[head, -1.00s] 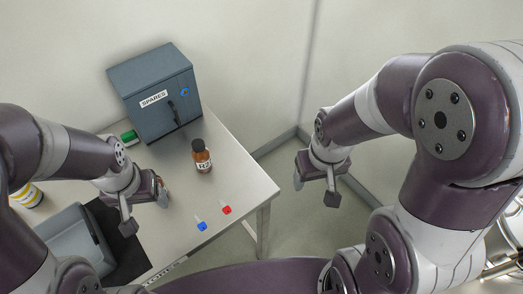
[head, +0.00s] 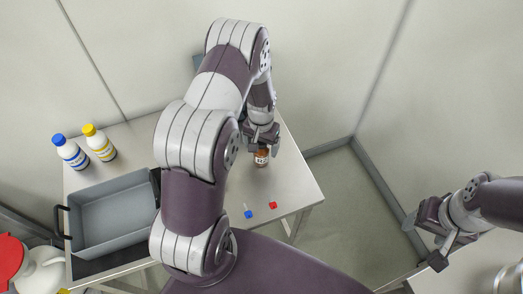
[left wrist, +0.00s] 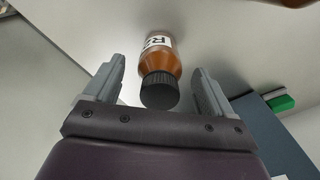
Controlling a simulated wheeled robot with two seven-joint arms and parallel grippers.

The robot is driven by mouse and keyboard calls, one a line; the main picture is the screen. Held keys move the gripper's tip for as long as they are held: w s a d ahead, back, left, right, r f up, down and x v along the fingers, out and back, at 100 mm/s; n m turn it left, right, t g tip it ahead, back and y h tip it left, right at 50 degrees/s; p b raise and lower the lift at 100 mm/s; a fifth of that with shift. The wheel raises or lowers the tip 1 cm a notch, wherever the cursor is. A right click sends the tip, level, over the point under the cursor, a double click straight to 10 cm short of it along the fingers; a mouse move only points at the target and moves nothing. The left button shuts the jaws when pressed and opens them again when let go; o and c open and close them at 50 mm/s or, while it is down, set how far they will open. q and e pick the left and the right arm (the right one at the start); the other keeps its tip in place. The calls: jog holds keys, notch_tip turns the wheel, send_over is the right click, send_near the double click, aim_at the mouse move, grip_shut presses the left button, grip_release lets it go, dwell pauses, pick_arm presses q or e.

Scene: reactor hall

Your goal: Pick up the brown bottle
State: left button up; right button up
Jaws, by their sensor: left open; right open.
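The brown bottle (head: 261,158) stands on the table, with its upper part hidden by my left gripper in the head view. In the left wrist view the bottle (left wrist: 161,58) shows its white label marked R2 and a black cap, which lies between the two fingers. My left gripper (head: 262,138) is open over the top of the bottle; it also shows in the left wrist view (left wrist: 158,88), with a gap on both sides of the cap. My right gripper (head: 427,240) is open and empty, off to the right, away from the table.
A grey bin (head: 110,212) and two white bottles, one blue-capped (head: 70,152) and one yellow-capped (head: 99,143), are on the table's left. Blue (head: 248,212) and red (head: 272,205) small items lie near the front. The cabinet (left wrist: 268,128) is mostly hidden behind my left arm.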

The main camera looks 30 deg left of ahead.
pick_arm(q)
jog(key=shift+w+f, duration=0.1)
jog(key=shift+f, duration=0.8)
jog(key=c, duration=1.2)
jog(key=shift+r, duration=0.1)
jog(key=shift+c, duration=0.2)
